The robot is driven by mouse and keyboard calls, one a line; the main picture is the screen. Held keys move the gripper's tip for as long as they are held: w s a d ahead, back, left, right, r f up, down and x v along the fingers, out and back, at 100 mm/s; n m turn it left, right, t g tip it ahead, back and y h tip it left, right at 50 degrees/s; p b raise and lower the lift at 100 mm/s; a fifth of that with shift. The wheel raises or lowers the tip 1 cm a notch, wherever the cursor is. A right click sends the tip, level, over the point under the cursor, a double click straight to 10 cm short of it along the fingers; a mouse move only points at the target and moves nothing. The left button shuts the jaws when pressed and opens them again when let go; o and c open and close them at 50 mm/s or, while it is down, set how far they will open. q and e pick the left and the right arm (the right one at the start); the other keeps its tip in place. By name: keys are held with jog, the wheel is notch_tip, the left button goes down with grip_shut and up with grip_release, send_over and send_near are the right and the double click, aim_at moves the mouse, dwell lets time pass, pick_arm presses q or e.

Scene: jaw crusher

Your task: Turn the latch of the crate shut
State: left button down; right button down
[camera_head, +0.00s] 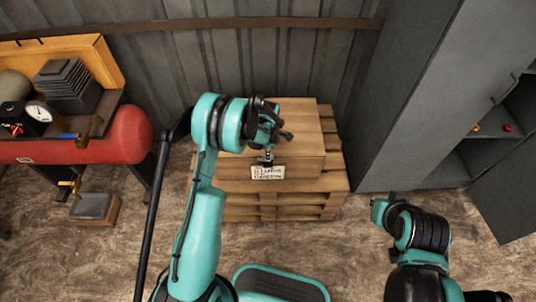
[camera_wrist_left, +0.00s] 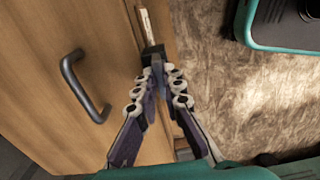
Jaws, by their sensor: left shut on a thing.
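The wooden crate (camera_head: 300,115) sits on a pallet in the head view, and its lid and front edge fill the left of the left wrist view (camera_wrist_left: 60,120). The small dark latch (camera_wrist_left: 152,53) is at the crate's front edge, just above a white label (camera_head: 268,172). My left gripper (camera_wrist_left: 157,78) is shut on the latch, its fingertips meeting at it; in the head view the gripper (camera_head: 267,148) is over the front edge, partly hidden by its own wrist. The fingers cover part of the latch, so its exact angle is hard to tell. My right gripper does not show.
A dark bar handle (camera_wrist_left: 85,88) stands up from the crate's lid beside the left gripper. The pallet (camera_head: 280,212) is under the crate. A red tank (camera_head: 100,140) stands at left, a grey cabinet (camera_head: 410,90) at right. Bare floor lies in front.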

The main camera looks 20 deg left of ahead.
pick_arm(q)
jog(key=m+b, duration=0.1)
jog(key=m, duration=0.4)
jog(key=shift+m, duration=0.3)
jog(key=m, duration=0.5)
jog(key=shift+b, duration=0.35)
jog(key=m, duration=0.7)
jog(key=c, duration=1.6)
grip_release()
jog(key=shift+c, duration=0.2)
jog(key=shift+r, duration=0.1)
